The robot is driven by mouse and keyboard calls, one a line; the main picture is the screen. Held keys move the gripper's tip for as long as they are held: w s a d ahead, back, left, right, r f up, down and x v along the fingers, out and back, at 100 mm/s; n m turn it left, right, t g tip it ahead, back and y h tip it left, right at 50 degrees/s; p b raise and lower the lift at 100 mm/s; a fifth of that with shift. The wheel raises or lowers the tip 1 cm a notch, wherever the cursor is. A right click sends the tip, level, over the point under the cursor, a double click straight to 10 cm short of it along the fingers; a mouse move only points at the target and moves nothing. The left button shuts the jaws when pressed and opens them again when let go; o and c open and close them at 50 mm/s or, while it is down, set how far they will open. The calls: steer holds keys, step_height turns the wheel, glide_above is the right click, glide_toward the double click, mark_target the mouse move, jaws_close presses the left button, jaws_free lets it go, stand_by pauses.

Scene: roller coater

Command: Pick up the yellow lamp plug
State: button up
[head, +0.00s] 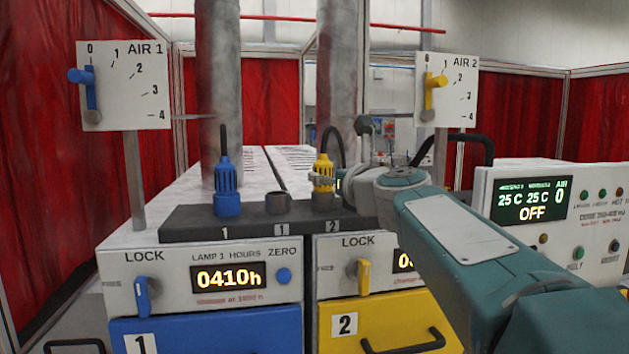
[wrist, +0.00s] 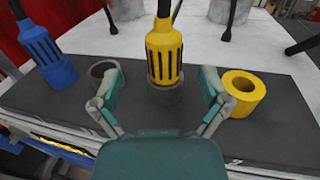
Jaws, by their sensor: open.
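The yellow lamp plug (head: 323,172) stands upright in a grey socket on the dark connector strip (head: 180,222). In the wrist view the plug (wrist: 164,55) is in the middle, its lower end in the socket (wrist: 166,93). My gripper (wrist: 160,82) is open, with one finger on each side of the plug and a gap visible on both sides. In the head view my gripper (head: 328,181) is at the plug, and my arm comes in from the right and hides what is behind it.
A blue plug (head: 228,188) stands at the left of the strip, with an empty grey socket (head: 278,203) between the plugs. A yellow ring-shaped socket (wrist: 243,90) lies close to the right finger. A black cable rises from the yellow plug. Metal columns stand behind.

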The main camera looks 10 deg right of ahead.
mark_target(327, 172)
steer(key=x, duration=0.5)
steer(key=shift+d, duration=0.15)
steer(key=shift+r, duration=0.1)
steer(key=shift+c, duration=0.3)
steer(key=c, duration=1.3)
